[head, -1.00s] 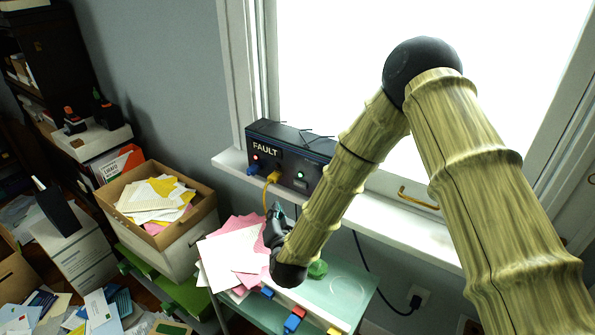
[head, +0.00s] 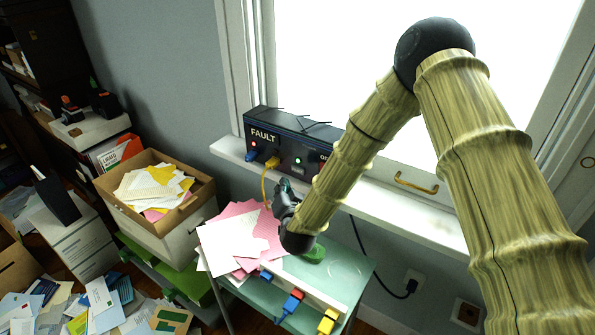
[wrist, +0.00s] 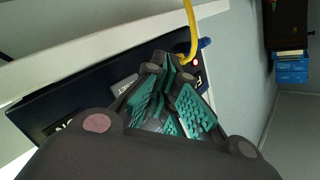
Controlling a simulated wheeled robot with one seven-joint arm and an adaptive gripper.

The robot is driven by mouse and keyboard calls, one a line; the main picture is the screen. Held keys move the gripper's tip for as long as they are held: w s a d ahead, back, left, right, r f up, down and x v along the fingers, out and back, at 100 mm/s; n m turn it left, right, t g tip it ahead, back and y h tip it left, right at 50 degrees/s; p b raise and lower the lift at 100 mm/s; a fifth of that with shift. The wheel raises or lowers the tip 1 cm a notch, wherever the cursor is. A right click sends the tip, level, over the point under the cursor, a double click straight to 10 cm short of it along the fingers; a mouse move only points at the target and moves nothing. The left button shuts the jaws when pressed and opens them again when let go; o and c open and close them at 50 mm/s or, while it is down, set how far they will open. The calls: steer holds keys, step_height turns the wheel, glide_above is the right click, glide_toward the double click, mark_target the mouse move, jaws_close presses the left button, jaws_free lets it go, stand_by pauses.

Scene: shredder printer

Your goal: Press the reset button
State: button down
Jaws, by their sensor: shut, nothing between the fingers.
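The dark box labelled FAULT (head: 325,137) stands on the window sill, with a red light and a green light on its front. In the wrist view its dark face (wrist: 60,92) lies behind my gripper. A grey plate with partly readable lettering, apparently RESET (wrist: 126,86), shows beside the fingers. The button itself is hidden or too small to make out. My gripper (head: 283,187) is shut and empty, just below and in front of the box. Its teal-padded fingers (wrist: 168,75) point at the box face in the wrist view; I cannot tell whether they touch it.
A yellow cable (head: 264,185) hangs from the box close to my gripper; a blue plug (head: 253,155) sits left of it. Papers (head: 232,240) and coloured plugs (head: 292,303) lie on the green table below. A paper-filled cardboard box (head: 190,217) stands at left.

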mark_target(298, 170)
steer(key=w+d, duration=0.2)
steer(key=w, duration=0.1)
steer(key=shift+d+b, duration=0.15)
steer(key=shift+b, duration=0.15)
steer(key=shift+w, duration=0.1)
steer(key=shift+w+d, duration=0.1)
stand_by(1.3)
steer(key=shift+w+d, duration=0.2)
